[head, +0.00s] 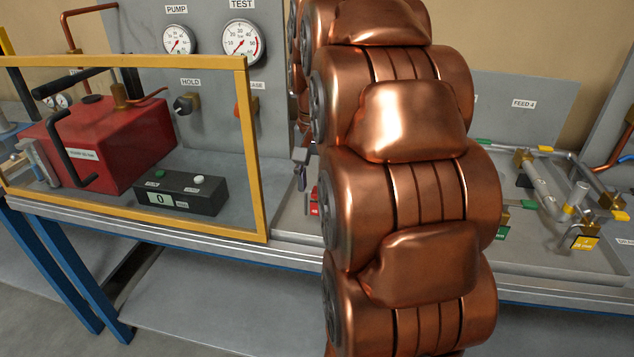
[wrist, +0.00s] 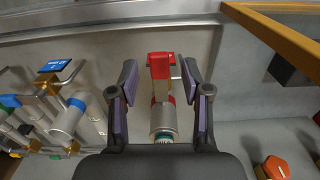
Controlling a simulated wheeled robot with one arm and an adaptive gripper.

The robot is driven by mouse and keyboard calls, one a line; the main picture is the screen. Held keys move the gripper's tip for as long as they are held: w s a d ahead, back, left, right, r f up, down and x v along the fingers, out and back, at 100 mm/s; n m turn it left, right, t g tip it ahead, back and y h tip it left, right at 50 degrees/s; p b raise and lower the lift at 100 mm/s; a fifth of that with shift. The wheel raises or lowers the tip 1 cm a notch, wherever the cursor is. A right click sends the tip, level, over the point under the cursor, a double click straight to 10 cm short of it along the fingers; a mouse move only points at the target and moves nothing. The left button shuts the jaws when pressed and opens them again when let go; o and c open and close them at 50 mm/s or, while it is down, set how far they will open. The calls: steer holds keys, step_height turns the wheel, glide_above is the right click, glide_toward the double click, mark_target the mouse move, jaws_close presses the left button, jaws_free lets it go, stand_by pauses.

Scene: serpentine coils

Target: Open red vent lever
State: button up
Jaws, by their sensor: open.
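In the wrist view the red vent lever (wrist: 161,68) stands between my two fingers, with a flat red top and a red part below it. It sits in line with a grey cylindrical fitting (wrist: 163,118) with a green ring. My gripper (wrist: 160,80) is open, one finger on each side of the lever, with a gap visible on both sides. I cannot tell how far the fingertips are from it in depth. In the head view my copper-coloured arm hides most of this area; only a small red piece (head: 313,201) shows beside it.
A yellow frame (head: 252,150) encloses a red box (head: 95,145) and a black display unit (head: 180,192) to the left. It also shows in the wrist view (wrist: 280,38). Pipes with a blue-tagged valve (wrist: 55,66) stand left of my gripper. An orange knob (wrist: 275,167) is at lower right.

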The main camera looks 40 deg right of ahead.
mark_target(317, 190)
steer(key=shift+r, duration=3.4)
steer(key=s+a+f+n+g+p, duration=0.1)
steer(key=s+a+f+n+p, duration=0.1)
steer(key=s+a+f+n, duration=0.3)
steer(key=s+a+f+n+p, duration=0.2)
steer(key=s+a+f+n, duration=0.4)
steer(key=s+a+f, duration=0.3)
steer(key=s+a, duration=0.4)
steer(key=a, duration=0.4)
steer(key=shift+s+g+p, duration=0.35)
steer(key=shift+g, duration=0.05)
steer(key=shift+c, duration=0.6)
steer(key=shift+d, duration=0.15)
